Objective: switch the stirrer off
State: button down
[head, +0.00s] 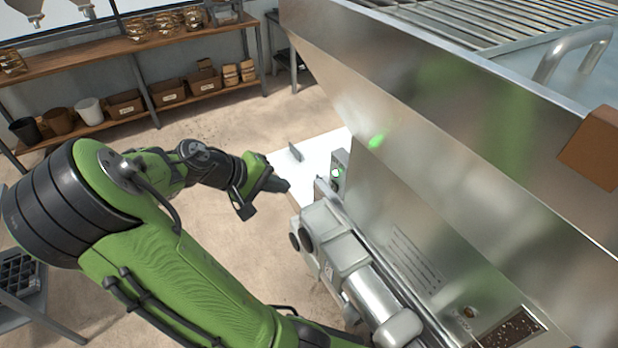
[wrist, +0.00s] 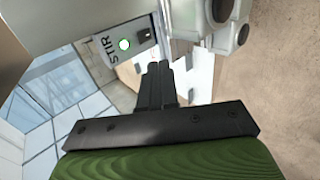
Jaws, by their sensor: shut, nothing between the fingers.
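The stirrer's switch box shows in the wrist view as a grey panel marked STIR (wrist: 104,49). Which way the switch is set is too small to tell. In the head view the lit green lamp (head: 336,173) shows on the box at the machine's side. My gripper (head: 284,186) is left of the box, shut and empty, apart from it. In the wrist view its closed fingers (wrist: 161,68) point toward the area just below the switch.
A large steel hopper (head: 430,120) rises right of the switch box. A metal motor housing (head: 345,255) sits just below the box. A white surface (head: 315,155) lies behind my gripper. Shelves with pots and boxes (head: 150,95) stand at the back; open floor lies between.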

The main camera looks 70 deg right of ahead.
aim_at(333, 181)
jog(key=b+x, duration=0.2)
jog(key=x, duration=0.8)
jog(key=shift+s+f, duration=0.1)
jog(key=shift+f, duration=0.05)
jog(key=s+d, duration=0.2)
jog(key=shift+s+d+r+p, duration=0.15)
jog(key=shift+d+r+p, duration=0.15)
jog(key=shift+d+p, duration=0.1)
jog(key=shift+d, duration=0.1)
jog(key=shift+s+d+r, duration=0.15)
jog(key=shift+s+d, duration=0.05)
jog(key=shift+s, duration=0.05)
jog(key=shift+r, duration=0.15)
jog(key=shift+r+p, duration=0.7)
jog(key=shift+p, duration=0.1)
